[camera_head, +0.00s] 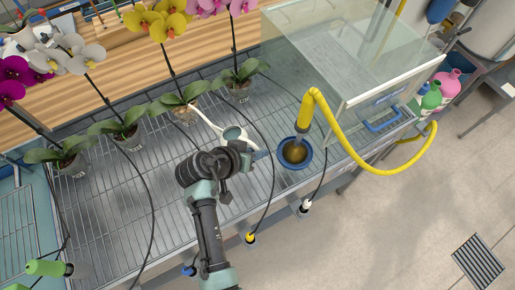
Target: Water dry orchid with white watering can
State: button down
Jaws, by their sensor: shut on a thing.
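The white watering can (214,126) is beside my gripper (248,147), over the slatted metal bench. My gripper is shut on it, but the arm hides the exact hold. Its long spout points up and left, with the tip near the pot of the yellow orchid (168,22). I cannot tell whether water flows. A magenta orchid (14,72), a white orchid (80,52) and a pink orchid (228,6) stand in the same row. Their leaves all look green, and I cannot tell which one is dry.
A blue-rimmed bowl (295,165) with brown contents stands right of my gripper, next to a yellow hose (352,163). A clear glass case (340,50) fills the back right. Thin black tubes cross the bench (180,220). Its left front is mostly bare.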

jog(key=shift+s+a+r, duration=0.1)
jog(key=shift+s+a, duration=0.05)
jog(key=shift+s, duration=0.05)
jog(key=shift+r, duration=0.1)
dwell(0.4)
jog(key=shift+w+r+p, duration=0.2)
jog(key=shift+r+p, duration=0.55)
jog(key=shift+r+n, duration=0.2)
jog(key=shift+n, duration=0.1)
jog(key=shift+w+r+h+p, duration=0.2)
jog(key=shift+r+h+p, duration=0.2)
jog(key=shift+r+p, duration=0.15)
jog(key=shift+r, duration=0.2)
jog(key=shift+w+a+r+n+h+p, duration=0.1)
jog(key=shift+r+n+h+p, duration=0.2)
jog(key=shift+r+p, duration=0.3)
jog(key=shift+r, duration=0.15)
